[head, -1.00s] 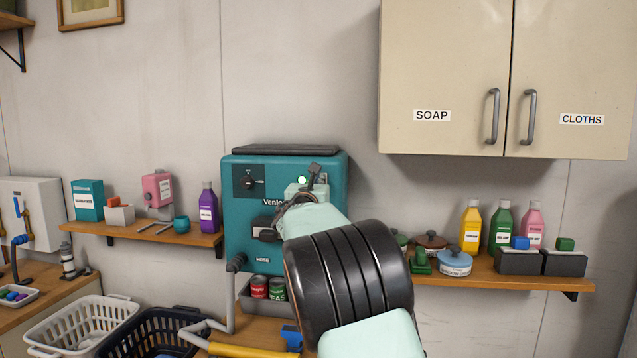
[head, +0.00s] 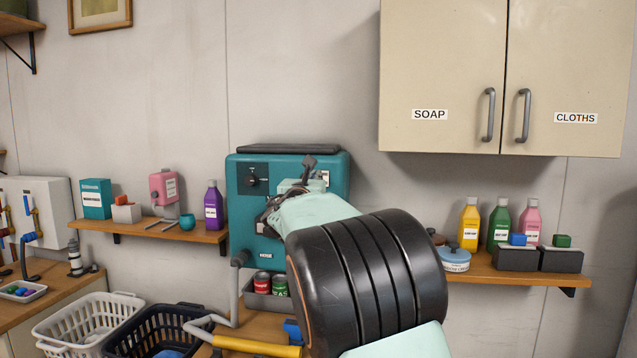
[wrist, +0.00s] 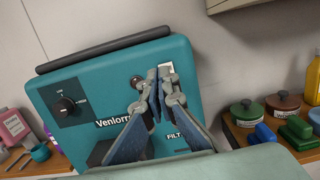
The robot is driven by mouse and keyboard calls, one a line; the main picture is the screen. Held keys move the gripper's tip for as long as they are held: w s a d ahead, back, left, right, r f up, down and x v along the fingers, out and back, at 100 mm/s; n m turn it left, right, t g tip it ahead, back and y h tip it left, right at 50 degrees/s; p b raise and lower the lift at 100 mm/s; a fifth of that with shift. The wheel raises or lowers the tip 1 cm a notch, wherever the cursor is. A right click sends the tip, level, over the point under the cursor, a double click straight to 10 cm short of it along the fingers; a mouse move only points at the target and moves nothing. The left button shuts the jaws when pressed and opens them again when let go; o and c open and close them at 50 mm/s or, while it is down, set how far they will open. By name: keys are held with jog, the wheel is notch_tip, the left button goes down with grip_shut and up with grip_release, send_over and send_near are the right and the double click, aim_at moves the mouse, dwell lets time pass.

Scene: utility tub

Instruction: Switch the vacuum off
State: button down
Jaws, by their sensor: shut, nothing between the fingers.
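The vacuum (head: 240,215) is a teal wall unit with a dark top; part of its name shows in the wrist view (wrist: 60,115). A black dial (wrist: 66,105) marked for low and high sits at its upper left. A small round dark fitting (wrist: 137,82) and a pale plate (wrist: 166,69) are at its upper right. My gripper (wrist: 157,76) is shut and empty, its fingertips in front of the plate. In the head view my gripper (head: 298,186) covers much of the unit's right side. The switch itself is hidden behind the fingers, so its position cannot be told.
A shelf on the left (head: 150,230) holds bottles and boxes. A beige cupboard (head: 445,70) hangs at upper right. Baskets (head: 75,315) stand below left.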

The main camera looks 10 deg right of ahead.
jog(key=b+v, duration=0.1)
jog(key=v, duration=0.5)
jog(key=shift+r, duration=0.75)
jog(key=shift+a, duration=0.1)
